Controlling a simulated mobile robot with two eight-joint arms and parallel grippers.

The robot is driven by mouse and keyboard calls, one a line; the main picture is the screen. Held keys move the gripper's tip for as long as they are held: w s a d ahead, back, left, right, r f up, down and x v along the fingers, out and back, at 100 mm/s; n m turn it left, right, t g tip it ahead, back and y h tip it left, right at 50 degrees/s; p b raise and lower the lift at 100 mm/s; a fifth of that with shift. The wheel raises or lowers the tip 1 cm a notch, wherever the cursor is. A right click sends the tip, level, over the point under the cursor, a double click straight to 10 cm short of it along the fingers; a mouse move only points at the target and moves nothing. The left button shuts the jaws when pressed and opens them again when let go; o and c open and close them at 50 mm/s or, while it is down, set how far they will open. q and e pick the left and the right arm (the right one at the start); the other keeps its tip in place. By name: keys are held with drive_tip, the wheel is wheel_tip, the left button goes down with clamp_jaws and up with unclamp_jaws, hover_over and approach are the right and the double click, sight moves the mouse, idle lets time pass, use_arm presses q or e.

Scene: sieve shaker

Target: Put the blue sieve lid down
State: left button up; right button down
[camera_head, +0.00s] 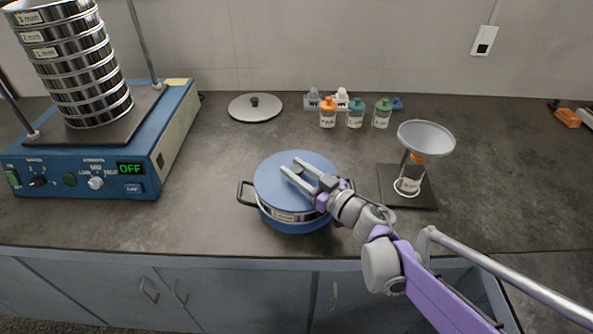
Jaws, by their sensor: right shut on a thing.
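The blue sieve lid (275,165) is a flat blue disc at the middle of the counter. It lies over a round metal sieve (283,214) with a blue lower part and a dark side handle. I cannot tell whether the lid rests fully on the sieve. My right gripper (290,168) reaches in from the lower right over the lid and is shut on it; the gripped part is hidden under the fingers. My left gripper is out of view.
A blue sieve shaker (120,190) with a tall sieve stack (75,70) stands at left. A grey lid (255,112) with a black knob lies behind. Several small bottles (355,113) stand at the back; a funnel stand (425,140) is at right. Counter left of the blue lid is clear.

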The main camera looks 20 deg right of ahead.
drive_tip(key=shift+f, duration=0.1)
drive_tip(key=c, duration=0.9)
unclamp_jaws()
drive_tip(key=shift+f, duration=0.1)
drive_tip(key=o, duration=0.4)
drive_tip(key=shift+o, duration=0.2)
drive_tip(key=shift+s, duration=0.1)
